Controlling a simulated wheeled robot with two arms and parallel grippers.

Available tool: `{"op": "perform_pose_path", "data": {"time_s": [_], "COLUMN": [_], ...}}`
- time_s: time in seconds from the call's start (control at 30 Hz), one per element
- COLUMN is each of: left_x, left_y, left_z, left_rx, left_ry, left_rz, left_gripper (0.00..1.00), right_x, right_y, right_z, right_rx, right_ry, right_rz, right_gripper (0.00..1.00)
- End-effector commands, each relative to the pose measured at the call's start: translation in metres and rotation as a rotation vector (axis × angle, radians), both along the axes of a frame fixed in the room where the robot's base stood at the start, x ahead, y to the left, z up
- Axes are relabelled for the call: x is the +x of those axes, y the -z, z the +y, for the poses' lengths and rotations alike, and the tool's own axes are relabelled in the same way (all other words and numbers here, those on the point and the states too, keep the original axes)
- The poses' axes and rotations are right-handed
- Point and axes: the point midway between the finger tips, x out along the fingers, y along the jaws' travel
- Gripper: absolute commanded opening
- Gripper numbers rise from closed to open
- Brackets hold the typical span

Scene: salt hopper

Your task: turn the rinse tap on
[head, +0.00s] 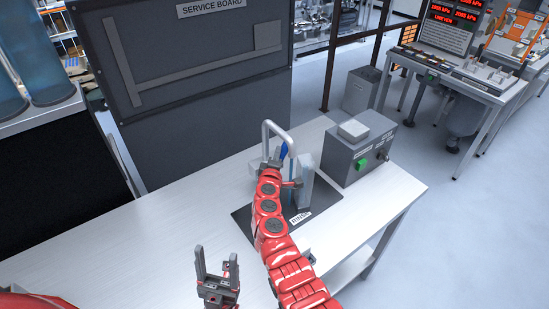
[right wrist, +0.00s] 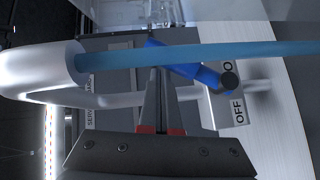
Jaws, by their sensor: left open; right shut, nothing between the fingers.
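The rinse tap has a pale arched spout (head: 277,127) and a blue lever (head: 283,151), standing at a dark pad labelled RINSE (head: 325,203). In the right wrist view the lever (right wrist: 205,75) slants away from its dark pivot, beside a plate marked OFF (right wrist: 238,112); the other marking is partly covered. A blue stream (right wrist: 190,56) runs from the spout mouth (right wrist: 68,64). My right gripper (right wrist: 159,70) is shut and empty, its fingertips at the lever's free end; I cannot tell whether they touch. My left gripper (head: 217,260) is open and empty above the table front.
A grey control box (head: 350,160) with a green button stands right of the tap. A dark service board (head: 195,75) rises behind the white table (head: 130,232). The table's left part is clear. Its right edge borders open floor.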

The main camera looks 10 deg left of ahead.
Motion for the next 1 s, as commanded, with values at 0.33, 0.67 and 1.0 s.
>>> {"op": "perform_pose_path", "data": {"time_s": [0.33, 0.67, 1.0], "left_x": [0.0, 0.0, 0.0], "left_y": [-0.018, -0.019, -0.024], "left_z": [0.0, 0.0, 0.0], "left_rx": [0.0, 0.0, 0.0], "left_ry": [0.0, 0.0, 0.0], "left_rz": [0.0, 0.0, 0.0], "left_gripper": [0.66, 0.66, 0.66], "right_x": [0.008, 0.009, 0.006], "right_y": [-0.001, 0.001, -0.002], "right_z": [-0.01, -0.01, -0.01], "right_rx": [0.068, 0.081, 0.081], "right_ry": [0.002, 0.002, 0.002], "right_rz": [0.073, 0.084, 0.083], "right_gripper": [0.0, 0.0, 0.0]}}
